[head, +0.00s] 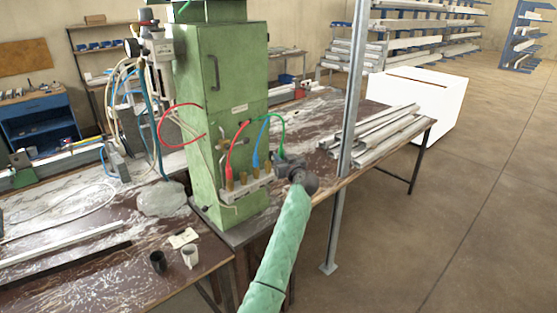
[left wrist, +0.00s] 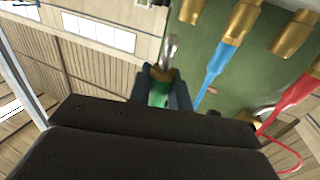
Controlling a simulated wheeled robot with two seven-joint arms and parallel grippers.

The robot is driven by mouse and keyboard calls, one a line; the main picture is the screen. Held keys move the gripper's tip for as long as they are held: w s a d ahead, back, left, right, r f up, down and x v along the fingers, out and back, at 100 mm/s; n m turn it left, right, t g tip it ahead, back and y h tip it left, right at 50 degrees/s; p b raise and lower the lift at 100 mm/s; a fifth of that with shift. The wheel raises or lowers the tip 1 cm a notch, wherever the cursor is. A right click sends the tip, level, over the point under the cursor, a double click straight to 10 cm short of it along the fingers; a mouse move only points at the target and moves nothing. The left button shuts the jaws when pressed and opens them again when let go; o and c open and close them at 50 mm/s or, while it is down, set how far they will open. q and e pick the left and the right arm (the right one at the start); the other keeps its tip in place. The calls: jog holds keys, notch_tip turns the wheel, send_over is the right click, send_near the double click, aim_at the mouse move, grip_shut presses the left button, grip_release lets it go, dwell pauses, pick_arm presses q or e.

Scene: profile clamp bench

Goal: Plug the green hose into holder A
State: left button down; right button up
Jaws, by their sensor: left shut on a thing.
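My left gripper (head: 280,160) is at the right end of the row of brass holders on the front of the green cabinet. In the left wrist view its fingers (left wrist: 163,88) are shut on the green hose's end (left wrist: 160,98), with a metal tip sticking out. The green hose (head: 272,117) arcs from the cabinet to the gripper. The tip is apart from the nearest brass holder (left wrist: 191,10), which looks empty. The blue hose (left wrist: 213,75) is in the neighbouring holder (left wrist: 242,20). Another holder (left wrist: 292,34) looks empty. I cannot read any holder letters. My right gripper is out of view.
The red hose (head: 234,148) hangs at the left end of the row. The cabinet (head: 215,80) stands behind. A metal post (head: 350,110) rises right of my gripper, and metal profiles (head: 380,135) lie on the bench beyond. Two cups (head: 190,257) stand on the front left bench.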

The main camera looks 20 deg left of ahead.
pick_arm(q)
jog(key=w+d, duration=0.2)
jog(key=w, duration=0.4)
jog(key=shift+w+d+f, duration=0.15)
jog(key=shift+w+d, duration=0.25)
dwell(0.7)
jog(key=shift+w+a, duration=0.9)
jog(key=shift+a, duration=1.3)
jog(key=shift+w+a, duration=0.95)
jog(key=shift+a, duration=1.25)
jog(key=shift+w+a, duration=0.9)
jog(key=shift+a, duration=1.3)
